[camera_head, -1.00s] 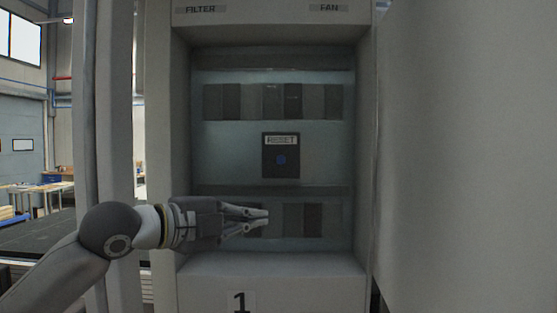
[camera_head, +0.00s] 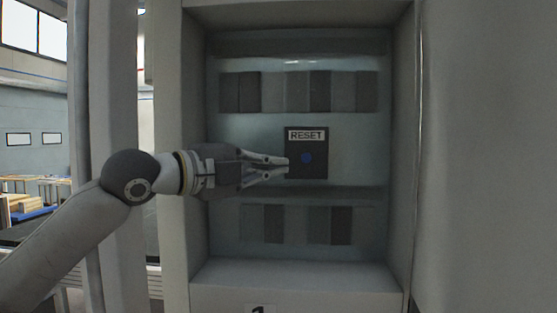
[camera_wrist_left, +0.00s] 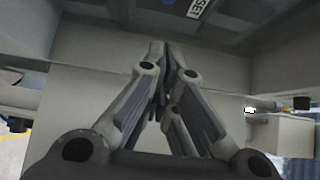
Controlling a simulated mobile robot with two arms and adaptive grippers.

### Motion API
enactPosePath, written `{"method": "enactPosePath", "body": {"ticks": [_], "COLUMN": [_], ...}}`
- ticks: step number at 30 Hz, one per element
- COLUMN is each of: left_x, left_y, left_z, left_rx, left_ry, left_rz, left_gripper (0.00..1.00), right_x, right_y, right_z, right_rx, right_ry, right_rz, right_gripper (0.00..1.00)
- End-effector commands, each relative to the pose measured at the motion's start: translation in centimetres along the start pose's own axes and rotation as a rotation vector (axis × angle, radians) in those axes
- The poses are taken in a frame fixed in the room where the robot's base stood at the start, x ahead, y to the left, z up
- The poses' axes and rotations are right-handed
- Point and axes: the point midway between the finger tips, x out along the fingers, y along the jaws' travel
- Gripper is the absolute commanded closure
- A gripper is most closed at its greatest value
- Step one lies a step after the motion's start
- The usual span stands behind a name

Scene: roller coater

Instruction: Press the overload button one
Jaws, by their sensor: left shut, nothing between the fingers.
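A dark box labelled RESET (camera_head: 306,136) with a round blue button (camera_head: 307,158) is on the back wall of the open cabinet in the head view. My left gripper (camera_head: 287,167) is shut and empty. Its tips show just left of the blue button and overlap the box's left edge; I cannot tell whether they touch it. In the left wrist view the shut fingers (camera_wrist_left: 159,48) point ahead, and part of the RESET label (camera_wrist_left: 199,8) shows at the top. My right gripper is not in view.
Rows of grey and dark modules sit above (camera_head: 298,92) and below (camera_head: 296,225) the box. The cabinet's side walls (camera_head: 402,150) and lower ledge (camera_head: 300,272) frame the opening. A large grey panel (camera_head: 480,150) stands at right. A workshop with tables (camera_head: 40,190) lies at left.

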Motion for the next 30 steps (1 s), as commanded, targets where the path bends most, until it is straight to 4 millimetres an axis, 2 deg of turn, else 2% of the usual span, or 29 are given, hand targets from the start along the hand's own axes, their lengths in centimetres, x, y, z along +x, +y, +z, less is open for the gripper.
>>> {"method": "enactPosePath", "body": {"ticks": [6,12,19,30], "left_x": [4.6,8.9,10.4,11.2], "left_y": [-0.6,-0.5,-0.3,0.0], "left_z": [-0.1,-0.1,2.0,2.8], "left_rx": [-0.002,-0.003,-0.002,0.000], "left_ry": [0.003,0.002,0.000,0.001], "left_rz": [0.002,0.003,0.003,0.000], "left_gripper": [1.00,1.00,1.00,1.00], "right_x": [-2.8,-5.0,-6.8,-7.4], "right_y": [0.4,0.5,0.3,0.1], "right_z": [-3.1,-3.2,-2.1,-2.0], "right_rx": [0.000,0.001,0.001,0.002], "right_ry": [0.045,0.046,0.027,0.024], "right_rz": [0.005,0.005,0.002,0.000], "right_gripper": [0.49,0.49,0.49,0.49]}}
